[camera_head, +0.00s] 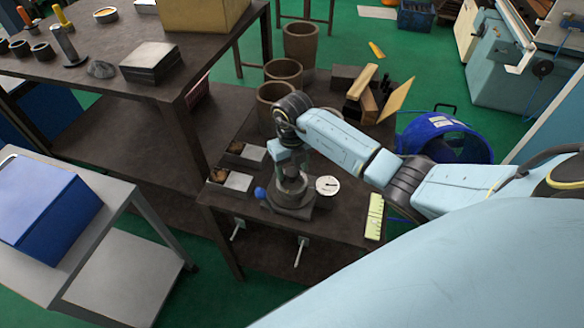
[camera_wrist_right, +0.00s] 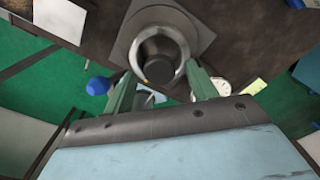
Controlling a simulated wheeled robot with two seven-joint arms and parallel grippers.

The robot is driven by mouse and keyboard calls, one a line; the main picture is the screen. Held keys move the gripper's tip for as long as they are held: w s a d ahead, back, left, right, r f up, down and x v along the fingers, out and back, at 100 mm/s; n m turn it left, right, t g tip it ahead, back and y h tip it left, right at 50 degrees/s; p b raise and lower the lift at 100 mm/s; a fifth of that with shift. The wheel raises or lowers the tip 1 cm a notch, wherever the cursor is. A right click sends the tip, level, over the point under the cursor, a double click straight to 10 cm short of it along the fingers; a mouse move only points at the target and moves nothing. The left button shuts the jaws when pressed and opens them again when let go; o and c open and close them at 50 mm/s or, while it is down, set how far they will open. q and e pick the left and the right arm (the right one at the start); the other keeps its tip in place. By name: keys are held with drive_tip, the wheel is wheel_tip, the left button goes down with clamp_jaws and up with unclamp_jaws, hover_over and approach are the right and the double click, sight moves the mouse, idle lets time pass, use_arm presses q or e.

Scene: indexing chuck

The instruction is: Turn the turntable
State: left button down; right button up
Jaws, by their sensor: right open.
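The turntable, a round grey metal chuck on a square base (camera_head: 287,207), sits near the front edge of the dark workbench. A blue knob (camera_head: 260,193) sticks out at its left. In the right wrist view the chuck (camera_wrist_right: 160,52) shows as a ring with a dark centre on its plate, and the blue knob (camera_wrist_right: 98,86) is at its left. My right gripper (camera_head: 291,176) is directly above the chuck, pointing down. In the wrist view its two greenish fingers (camera_wrist_right: 162,82) are apart, one on each side of the ring's near part. Whether they touch it is unclear. My left gripper is out of view.
A round white dial (camera_head: 328,186) lies right of the chuck, and a yellow-green ruler-like strip (camera_head: 375,216) lies at the bench's right edge. Small trays (camera_head: 238,181) are to the left. Brown pots (camera_head: 283,75) and wooden pieces (camera_head: 365,100) stand behind.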

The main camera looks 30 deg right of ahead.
drive_tip(key=shift+f, duration=0.4)
drive_tip(key=shift+c, duration=0.3)
drive_tip(key=c, duration=0.9)
drive_tip(key=shift+n, duration=0.4)
drive_tip(key=n+b, duration=0.2)
drive_tip(key=n, duration=0.2)
drive_tip(key=shift+d+n, duration=0.1)
drive_tip(key=shift+n, duration=0.2)
drive_tip(key=n+b, duration=0.2)
drive_tip(key=n, duration=0.1)
drive_tip(key=shift+w+b, duration=0.1)
drive_tip(key=shift+b, duration=0.2)
drive_tip(key=shift+n+b, duration=0.85)
drive_tip(key=shift+n, duration=0.85)
